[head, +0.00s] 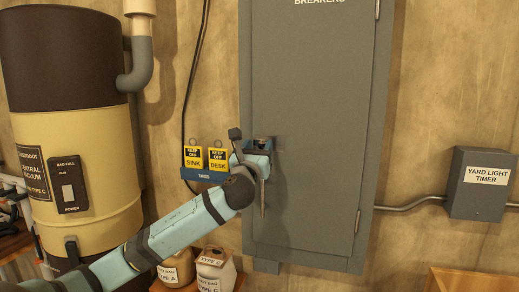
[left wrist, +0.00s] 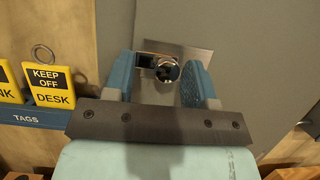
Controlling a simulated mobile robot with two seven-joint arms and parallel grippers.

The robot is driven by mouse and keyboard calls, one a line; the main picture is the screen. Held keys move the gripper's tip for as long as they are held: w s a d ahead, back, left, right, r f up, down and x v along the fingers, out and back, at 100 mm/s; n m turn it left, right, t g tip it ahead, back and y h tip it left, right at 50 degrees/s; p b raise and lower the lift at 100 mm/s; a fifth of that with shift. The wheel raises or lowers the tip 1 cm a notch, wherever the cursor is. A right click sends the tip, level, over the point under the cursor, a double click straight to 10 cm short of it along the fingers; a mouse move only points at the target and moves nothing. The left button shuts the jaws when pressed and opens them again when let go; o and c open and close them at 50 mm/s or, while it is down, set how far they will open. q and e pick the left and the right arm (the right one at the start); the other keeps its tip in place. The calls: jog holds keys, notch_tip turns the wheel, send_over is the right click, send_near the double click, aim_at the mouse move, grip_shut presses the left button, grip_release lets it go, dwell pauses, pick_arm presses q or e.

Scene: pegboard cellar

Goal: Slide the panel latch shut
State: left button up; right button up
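The grey breaker panel (head: 315,110) is on the wall, its door lying flat against the frame as far as I can see. Its latch (left wrist: 166,69) shows in the left wrist view as a round metal knob on a small bracket, with a bare metal plate behind. In the head view my gripper largely covers the latch. My left gripper (head: 262,146) is at the door's left edge. In the left wrist view its blue fingers (left wrist: 160,80) stand apart on either side of the knob, with a gap on the left. I cannot tell whether the right finger touches it. My right gripper is not in view.
A tag rack (head: 205,177) with yellow KEEP OFF tags hangs close left of the gripper. A vacuum canister (head: 75,130) stands at far left, with bags (head: 214,270) below.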

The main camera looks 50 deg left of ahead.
pick_arm(q)
jog(key=shift+d, duration=0.15)
jog(key=shift+s+d+f, duration=0.15)
jog(key=shift+f, duration=0.1)
jog(key=b+v, duration=0.4)
jog(key=v, duration=0.9)
jog(key=shift+s, duration=0.15)
